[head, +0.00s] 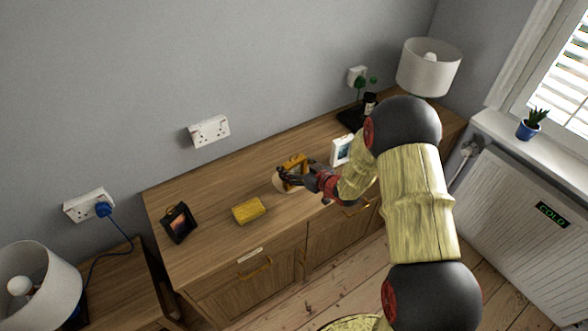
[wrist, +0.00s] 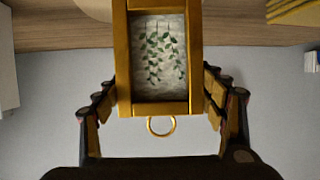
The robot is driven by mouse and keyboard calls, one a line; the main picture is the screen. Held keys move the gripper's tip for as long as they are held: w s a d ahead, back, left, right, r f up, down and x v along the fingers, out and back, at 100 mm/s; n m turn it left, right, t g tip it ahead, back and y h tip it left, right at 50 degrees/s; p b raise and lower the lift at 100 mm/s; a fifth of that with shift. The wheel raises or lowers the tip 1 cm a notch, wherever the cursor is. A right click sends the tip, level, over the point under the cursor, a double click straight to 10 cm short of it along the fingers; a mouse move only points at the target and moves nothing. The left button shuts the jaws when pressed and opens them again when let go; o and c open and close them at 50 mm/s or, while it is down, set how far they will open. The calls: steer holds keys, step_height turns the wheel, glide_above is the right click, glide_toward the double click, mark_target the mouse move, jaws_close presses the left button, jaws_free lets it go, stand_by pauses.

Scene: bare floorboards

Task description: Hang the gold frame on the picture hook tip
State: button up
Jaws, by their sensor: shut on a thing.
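The gold frame (head: 295,162) is in my gripper (head: 294,178), above the wooden sideboard and in front of the grey wall. In the wrist view the gold frame (wrist: 123,62) fills the middle, around a picture of green hanging leaves. A gold ring (wrist: 161,126) is on its edge towards the bottom of that view. The fingers of my gripper (wrist: 160,92) are on both sides of the frame, shut on it. I cannot make out a picture hook in either view.
On the sideboard (head: 215,262) are a dark frame (head: 178,222), a yellow block (head: 249,210) and a white frame (head: 341,150). A lamp (head: 428,68) stands at the back right. A double socket (head: 209,131) is on the wall. A round pale object (head: 279,181) shows beside my gripper.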

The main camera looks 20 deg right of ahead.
steer(key=s+a+r+p, duration=0.3)
steer(key=s+a+r, duration=0.1)
steer(key=s+r, duration=0.7)
steer(key=shift+s+r+p, duration=0.35)
steer(key=shift+s+r, duration=0.05)
steer(key=shift+s, duration=0.75)
steer(key=shift+a, duration=0.1)
